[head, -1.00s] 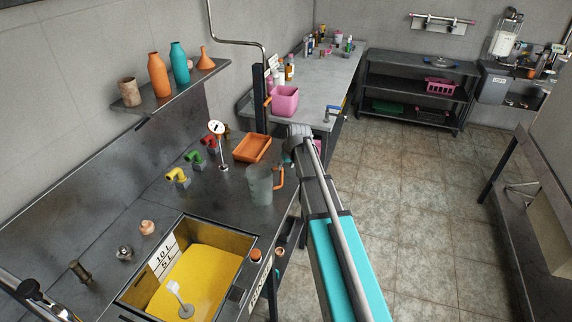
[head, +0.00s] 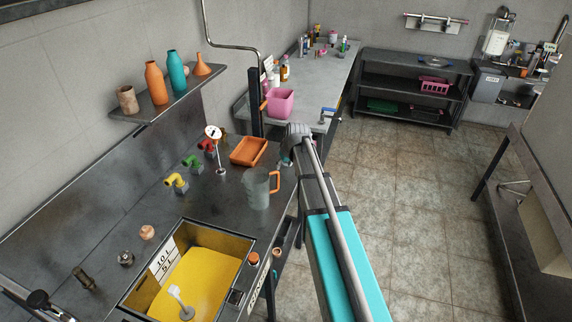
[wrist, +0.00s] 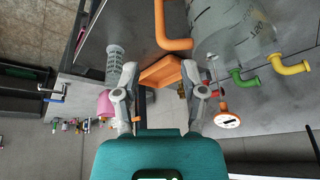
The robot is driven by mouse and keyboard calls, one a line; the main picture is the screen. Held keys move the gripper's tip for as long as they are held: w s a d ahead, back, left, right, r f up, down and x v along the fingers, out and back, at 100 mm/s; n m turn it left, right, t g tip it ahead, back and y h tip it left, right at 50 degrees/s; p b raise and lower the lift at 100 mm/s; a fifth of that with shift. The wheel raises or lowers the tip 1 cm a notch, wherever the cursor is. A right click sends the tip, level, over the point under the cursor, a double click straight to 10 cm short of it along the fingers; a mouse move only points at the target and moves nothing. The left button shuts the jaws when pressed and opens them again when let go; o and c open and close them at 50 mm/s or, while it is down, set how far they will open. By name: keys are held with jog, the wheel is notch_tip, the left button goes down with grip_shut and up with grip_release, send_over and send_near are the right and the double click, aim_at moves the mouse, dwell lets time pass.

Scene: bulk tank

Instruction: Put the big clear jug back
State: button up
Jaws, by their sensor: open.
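In the head view my gripper (head: 289,150) is beyond the jug, near the counter's right edge, partly hidden by my arm.
An orange tray (head: 249,151) lies behind the jug. A dial gauge (head: 214,132) and green (head: 192,163) and yellow (head: 176,181) taps stand to the left. The open tank (head: 205,262) is in front. A wall shelf (head: 170,101) holds bottles. A pink bin (head: 280,103) stands further back.

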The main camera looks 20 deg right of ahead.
jog(key=shift+s+a, duration=0.1)
jog(key=s+a+m+g, duration=0.1)
jog(key=s+a, duration=0.3)
jog(key=s, duration=0.9)
jog(key=s+a+f+g+h, duration=0.1)
jog(key=s+a+g, duration=0.2)
jog(key=s, duration=0.9)
jog(key=shift+s+a+f+m, duration=0.2)
jog(key=shift+s+a+m, duration=0.2)
jog(key=shift+a, duration=0.75)
jog(key=shift+f+b, duration=0.9)
